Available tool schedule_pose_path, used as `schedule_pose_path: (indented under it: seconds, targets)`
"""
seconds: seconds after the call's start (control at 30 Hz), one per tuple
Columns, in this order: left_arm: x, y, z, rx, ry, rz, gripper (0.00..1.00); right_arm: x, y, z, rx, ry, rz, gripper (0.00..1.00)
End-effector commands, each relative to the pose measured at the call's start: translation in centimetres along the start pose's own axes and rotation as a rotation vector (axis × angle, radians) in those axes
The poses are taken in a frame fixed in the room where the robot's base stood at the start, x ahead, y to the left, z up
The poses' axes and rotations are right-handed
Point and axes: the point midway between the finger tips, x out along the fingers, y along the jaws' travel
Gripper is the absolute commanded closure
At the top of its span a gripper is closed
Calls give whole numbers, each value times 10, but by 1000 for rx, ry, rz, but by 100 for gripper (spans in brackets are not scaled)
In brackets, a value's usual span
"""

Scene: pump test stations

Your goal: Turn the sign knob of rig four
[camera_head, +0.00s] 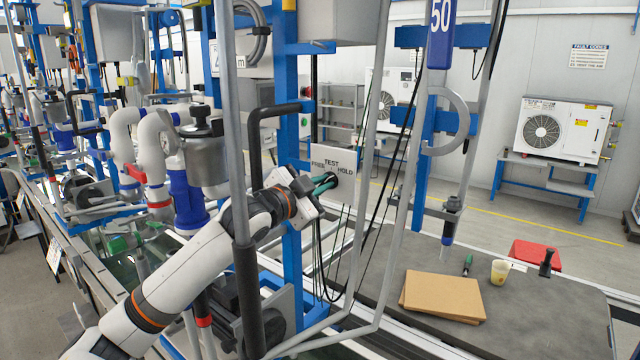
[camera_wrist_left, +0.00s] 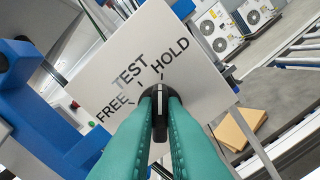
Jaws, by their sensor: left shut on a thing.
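The sign plate (camera_head: 337,160) is a pale square panel on a blue post, with the words FREE, TEST and HOLD in an arc; it fills the middle of the left wrist view (camera_wrist_left: 122,52). A black sign knob (camera_wrist_left: 160,112) sits below the words. My left gripper (camera_head: 331,182) reaches the plate from the left, its green fingers closed around the knob; the same fingers show large in the left wrist view (camera_wrist_left: 160,125). The fingers hide part of the knob, and I cannot tell exactly which word it points to. My right gripper is not in view.
Grey frame tubes (camera_head: 238,150) and hanging black cables stand close around my left arm.

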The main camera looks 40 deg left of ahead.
Motion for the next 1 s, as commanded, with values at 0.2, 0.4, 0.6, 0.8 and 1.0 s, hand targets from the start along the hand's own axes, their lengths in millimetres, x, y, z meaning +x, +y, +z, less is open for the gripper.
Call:
schedule_pose_path:
  seconds: [0.2,0.4,0.6,0.8,1.0]
  targets:
    - [0,2,2,-150,-1,-1,100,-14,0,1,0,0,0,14]
    - [0,3,3,-323,-1,-1,100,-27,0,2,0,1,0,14]
    - [0,3,2,-484,0,-1,100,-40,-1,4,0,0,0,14]
    - [0,2,2,-610,0,-1,100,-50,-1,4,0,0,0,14]
    - [0,2,1,-687,0,0,100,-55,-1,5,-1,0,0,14]
